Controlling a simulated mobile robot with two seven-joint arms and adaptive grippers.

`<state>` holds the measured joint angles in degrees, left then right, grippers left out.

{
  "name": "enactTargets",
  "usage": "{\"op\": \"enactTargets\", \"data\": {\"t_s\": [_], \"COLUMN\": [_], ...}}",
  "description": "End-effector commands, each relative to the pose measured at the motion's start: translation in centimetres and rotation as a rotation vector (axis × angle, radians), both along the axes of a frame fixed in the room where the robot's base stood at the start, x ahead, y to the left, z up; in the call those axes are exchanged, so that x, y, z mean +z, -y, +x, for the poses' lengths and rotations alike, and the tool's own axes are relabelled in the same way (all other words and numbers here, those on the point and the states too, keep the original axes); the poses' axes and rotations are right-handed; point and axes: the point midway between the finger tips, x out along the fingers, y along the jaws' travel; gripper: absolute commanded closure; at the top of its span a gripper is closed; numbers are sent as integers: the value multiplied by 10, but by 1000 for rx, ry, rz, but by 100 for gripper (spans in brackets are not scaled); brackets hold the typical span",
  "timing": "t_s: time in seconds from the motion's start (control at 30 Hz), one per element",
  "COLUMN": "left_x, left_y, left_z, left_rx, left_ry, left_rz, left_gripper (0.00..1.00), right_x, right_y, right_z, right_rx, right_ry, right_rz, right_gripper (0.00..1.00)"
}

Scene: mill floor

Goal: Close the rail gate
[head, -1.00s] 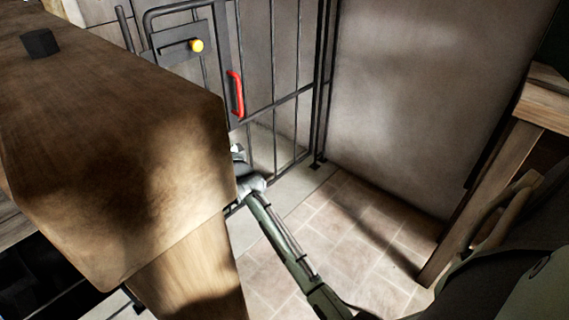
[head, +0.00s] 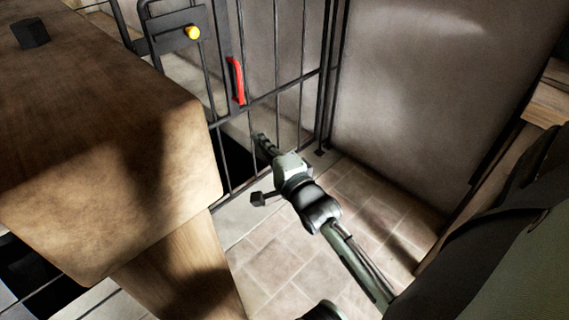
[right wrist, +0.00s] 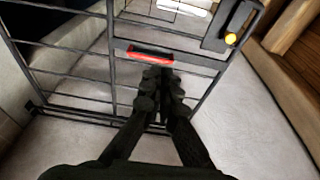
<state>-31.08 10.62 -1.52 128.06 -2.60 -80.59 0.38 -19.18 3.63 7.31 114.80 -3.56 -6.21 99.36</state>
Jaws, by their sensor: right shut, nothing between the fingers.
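The rail gate (head: 301,113) is a dark metal frame with upright bars, at the centre top of the head view. It carries a red handle (head: 236,82), also seen in the right wrist view (right wrist: 150,56). A dark plate with a yellow knob (head: 193,33) is close to its handle side; I cannot tell if a gap remains there. My right gripper (head: 261,140) is shut and empty, low in front of the gate bars. My left gripper is not in view.
A thick brown wooden block top (head: 100,150) fills the left of the head view, with a small dark block (head: 30,33) on it. A plain wall (head: 425,85) stands right of the gate. Open tiled floor (head: 270,270) lies in front.

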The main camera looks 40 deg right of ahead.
Motion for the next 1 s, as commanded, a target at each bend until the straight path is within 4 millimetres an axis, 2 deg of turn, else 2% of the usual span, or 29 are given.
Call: {"op": "enactTargets", "data": {"t_s": [0.1,0.3,0.5,0.7,1.0], "left_x": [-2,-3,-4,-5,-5], "left_y": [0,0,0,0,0], "left_z": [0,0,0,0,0], "left_rx": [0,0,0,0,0], "left_ry": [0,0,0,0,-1], "left_rz": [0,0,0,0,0], "left_gripper": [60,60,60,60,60], "right_x": [-2,-1,-1,0,0], "right_y": [-1,-5,-8,-9,-9], "right_z": [-26,-64,-90,-99,-99], "right_rx": [1,0,0,0,0], "right_ry": [-4,-3,-2,0,0], "right_rz": [1,0,0,0,0], "right_gripper": [100,100,100,100,100]}}
